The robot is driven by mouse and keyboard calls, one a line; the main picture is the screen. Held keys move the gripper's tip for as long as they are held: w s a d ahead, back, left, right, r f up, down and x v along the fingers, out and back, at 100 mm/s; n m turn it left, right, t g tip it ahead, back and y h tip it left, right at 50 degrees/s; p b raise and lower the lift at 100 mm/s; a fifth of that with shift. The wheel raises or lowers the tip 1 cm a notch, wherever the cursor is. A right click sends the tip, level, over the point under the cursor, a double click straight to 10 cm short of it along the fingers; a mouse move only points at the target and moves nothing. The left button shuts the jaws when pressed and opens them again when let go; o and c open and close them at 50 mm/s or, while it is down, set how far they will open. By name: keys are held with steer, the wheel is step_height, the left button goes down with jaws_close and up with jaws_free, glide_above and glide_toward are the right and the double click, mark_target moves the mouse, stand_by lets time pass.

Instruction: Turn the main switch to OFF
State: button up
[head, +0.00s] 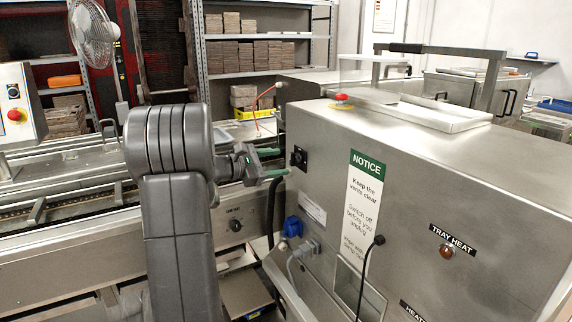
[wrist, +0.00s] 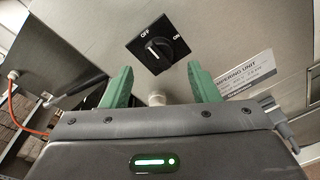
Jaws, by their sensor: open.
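The main switch (head: 299,158) is a black rotary knob on a square black plate on the left end face of the steel machine. In the wrist view the switch (wrist: 157,51) shows OFF at its upper left and ON at its right. A pale mark on the knob seems to lie toward OFF, but it is too small to be sure. My gripper (head: 274,163) is just left of the switch. In the wrist view my gripper (wrist: 161,84) has its green fingers apart, with nothing between them. The knob lies beyond the fingertips, apart from them.
A blue plug (head: 292,227) and cables sit below the switch on the machine. A red emergency button (head: 341,98) is on its top. An orange hose (head: 262,103) hangs behind my gripper. A conveyor (head: 75,225) runs along the left.

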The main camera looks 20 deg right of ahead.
mark_target(295, 159)
steer(key=a+r+b, duration=0.1)
steer(key=a, duration=0.8)
steer(key=shift+s+a, duration=0.3)
steer(key=shift+s, duration=0.1)
steer(key=w+d+f+p, duration=0.1)
steer(key=d+p, duration=0.1)
steer(key=d, duration=1.1)
steer(key=shift+d+f, duration=0.2)
steer(key=shift+d, duration=0.2)
